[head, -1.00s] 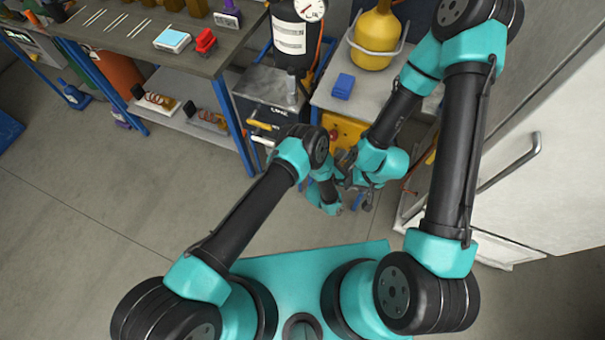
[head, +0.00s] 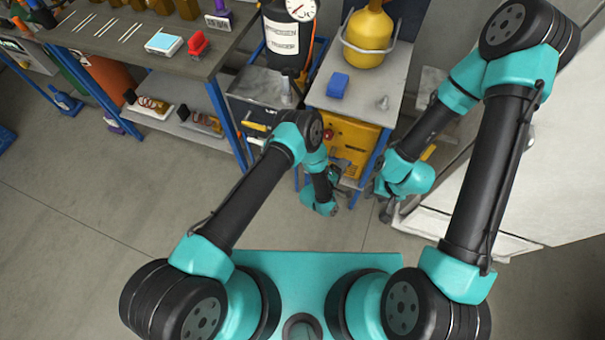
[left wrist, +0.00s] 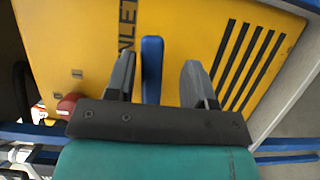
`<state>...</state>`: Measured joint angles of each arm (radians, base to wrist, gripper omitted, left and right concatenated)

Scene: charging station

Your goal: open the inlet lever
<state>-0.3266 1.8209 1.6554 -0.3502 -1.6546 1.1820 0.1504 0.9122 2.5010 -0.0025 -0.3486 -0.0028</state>
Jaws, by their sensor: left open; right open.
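The inlet lever (left wrist: 152,70) is a blue bar in the left wrist view, in front of a yellow panel (left wrist: 190,30) with partly covered dark lettering. My left gripper (left wrist: 158,78) is open, with one finger on each side of the lever. The lever is nearer the left finger in that view; whether they touch, I cannot tell. In the head view my left gripper (head: 336,172) is at the front of the yellow unit (head: 350,138), and its fingers are hard to make out. My right gripper (head: 386,211) is lower and to the right, away from the panel.
A red knob (left wrist: 68,104) and black slots (left wrist: 245,65) flank the lever on the panel. Above the yellow unit is a grey top (head: 385,85) with a blue block (head: 338,85) and a yellow bottle (head: 368,35). A workbench (head: 130,50) stands left. The floor in front is clear.

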